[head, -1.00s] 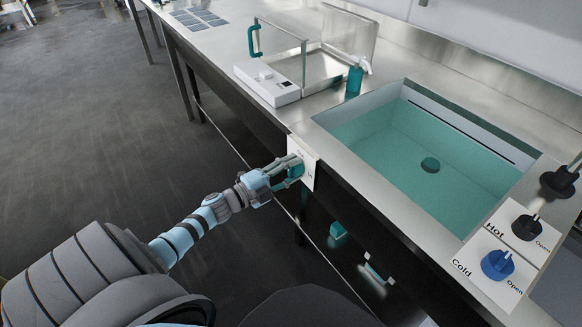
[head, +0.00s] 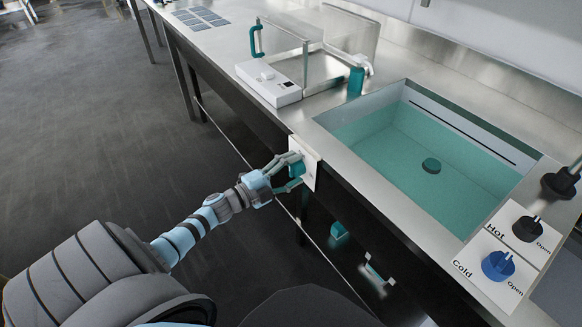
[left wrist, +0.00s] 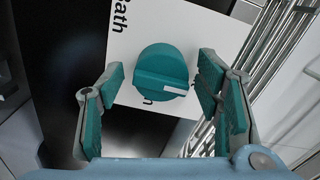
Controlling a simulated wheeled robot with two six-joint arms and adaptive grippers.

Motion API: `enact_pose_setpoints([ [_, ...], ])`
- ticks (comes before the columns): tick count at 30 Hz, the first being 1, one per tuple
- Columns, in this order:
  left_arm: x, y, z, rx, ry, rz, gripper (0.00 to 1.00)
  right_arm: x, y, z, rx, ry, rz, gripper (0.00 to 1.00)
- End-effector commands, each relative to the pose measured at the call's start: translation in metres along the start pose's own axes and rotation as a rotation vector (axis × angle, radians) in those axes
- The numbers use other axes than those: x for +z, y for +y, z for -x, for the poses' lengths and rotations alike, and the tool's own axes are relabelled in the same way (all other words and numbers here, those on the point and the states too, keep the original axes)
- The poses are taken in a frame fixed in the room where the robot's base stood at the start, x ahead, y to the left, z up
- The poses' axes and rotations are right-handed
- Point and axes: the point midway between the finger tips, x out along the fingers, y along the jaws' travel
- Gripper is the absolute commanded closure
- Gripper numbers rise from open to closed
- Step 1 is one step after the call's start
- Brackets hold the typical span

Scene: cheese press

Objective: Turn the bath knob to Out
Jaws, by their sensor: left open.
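The teal bath knob (left wrist: 160,72) sits on a white plate (left wrist: 203,30) with the word "Bath" at its upper left in the left wrist view. A white mark on the knob's bar points to the right of that picture. Other lettering is partly hidden behind the knob. In the head view the plate (head: 309,155) is on the front of the counter. My left gripper (head: 297,170) is open in front of the plate, its fingers on either side of the knob with visible gaps. My right gripper is not in view.
A basin of teal water (head: 400,165) is set in the steel counter (head: 335,107). A black Hot knob (head: 527,227) and a blue Cold knob (head: 497,265) stand at the right.

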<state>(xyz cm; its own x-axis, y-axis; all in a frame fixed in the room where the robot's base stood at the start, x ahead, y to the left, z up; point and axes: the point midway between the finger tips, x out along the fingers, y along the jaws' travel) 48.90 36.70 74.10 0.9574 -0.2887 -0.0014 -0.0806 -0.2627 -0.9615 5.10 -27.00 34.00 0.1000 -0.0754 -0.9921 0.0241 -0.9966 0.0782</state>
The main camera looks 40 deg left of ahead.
Motion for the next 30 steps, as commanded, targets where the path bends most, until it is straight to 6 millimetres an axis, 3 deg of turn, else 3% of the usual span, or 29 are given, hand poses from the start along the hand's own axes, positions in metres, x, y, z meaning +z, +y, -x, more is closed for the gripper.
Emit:
enact_pose_setpoints([
  [5, 0.0, 0.001, 0.015, 0.003, 0.0, -0.002, 0.41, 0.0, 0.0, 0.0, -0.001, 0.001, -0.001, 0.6],
  [12, 0.0, 0.002, 0.08, 0.008, 0.0, 0.001, 0.41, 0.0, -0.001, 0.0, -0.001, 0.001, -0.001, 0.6],
  [17, 0.0, 0.002, 0.112, 0.005, 0.0, 0.0, 0.41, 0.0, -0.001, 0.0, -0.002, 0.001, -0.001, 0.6],
  [21, 0.001, 0.0, 0.121, 0.001, -0.001, 0.0, 0.41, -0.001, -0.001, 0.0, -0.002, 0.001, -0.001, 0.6],
  [30, 0.001, 0.0, 0.121, 0.0, -0.001, 0.0, 0.41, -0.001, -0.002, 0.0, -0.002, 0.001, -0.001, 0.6],
])
